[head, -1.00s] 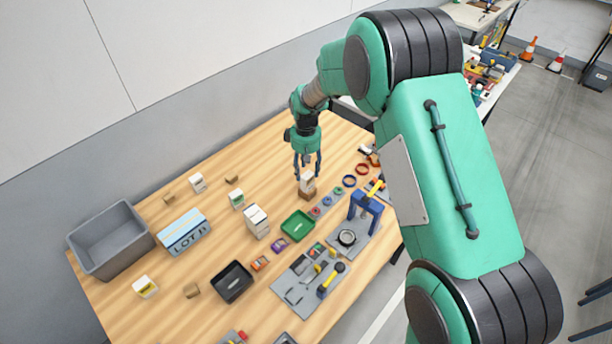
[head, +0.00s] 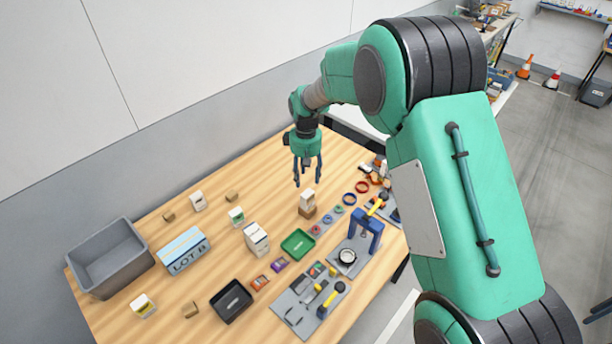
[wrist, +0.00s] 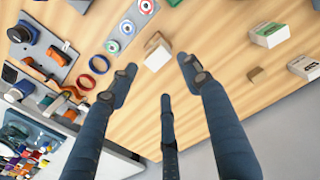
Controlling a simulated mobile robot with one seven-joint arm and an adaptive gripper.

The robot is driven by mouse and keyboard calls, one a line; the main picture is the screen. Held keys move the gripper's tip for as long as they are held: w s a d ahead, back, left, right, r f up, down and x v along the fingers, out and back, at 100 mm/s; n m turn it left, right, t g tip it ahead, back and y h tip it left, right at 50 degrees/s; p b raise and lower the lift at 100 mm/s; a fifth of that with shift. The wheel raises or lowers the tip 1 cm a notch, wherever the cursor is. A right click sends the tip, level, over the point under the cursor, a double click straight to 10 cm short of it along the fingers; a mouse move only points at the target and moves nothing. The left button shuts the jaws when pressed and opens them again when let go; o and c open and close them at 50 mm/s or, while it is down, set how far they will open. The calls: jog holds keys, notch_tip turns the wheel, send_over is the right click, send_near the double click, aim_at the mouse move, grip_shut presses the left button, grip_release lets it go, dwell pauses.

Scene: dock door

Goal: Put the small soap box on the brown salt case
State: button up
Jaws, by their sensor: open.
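The small white soap box (head: 307,198) rests on top of the brown salt case (head: 307,212) on the wooden table. In the wrist view, the white box (wrist: 157,56) shows beyond the fingertips, with a strip of the brown case (wrist: 152,41) behind it. My gripper (head: 308,182) is open and empty, above the stack and apart from it. Its fingers (wrist: 158,75) are spread wide with nothing between them.
A green tray (head: 298,243) and a tall white box (head: 256,238) stand near the stack. A blue press (head: 365,230) and coloured rings (head: 350,199) are to its right. A grey bin (head: 110,258) and the LOT B box (head: 185,250) are at left.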

dwell(0.4)
jog(key=s+d+r+m+t, duration=0.1)
jog(key=s+d+r, duration=0.2)
jog(key=s+r, duration=0.35)
jog(key=s+d+r+m+t, duration=0.15)
jog(key=s+d+r, duration=0.25)
jog(key=r, duration=0.5)
jog(key=s+d+r+m, duration=0.1)
jog(key=s+d+r, duration=0.2)
jog(key=s+r, duration=0.35)
jog(key=s+d+r+m+t, duration=0.1)
jog(key=s+d+r, duration=0.1)
jog(key=s, duration=0.6)
jog(key=s+d+r+m+t, duration=0.1)
jog(key=s+d+r+m, duration=0.1)
jog(key=s, duration=0.7)
jog(key=s+d+r+m+t, duration=0.1)
jog(key=s+d, duration=0.3)
jog(key=s, duration=0.4)
jog(key=shift+s+r+m, duration=0.2)
jog(key=shift+r+m, duration=0.35)
jog(key=shift+r, duration=0.35)
jog(key=shift+d, duration=0.1)
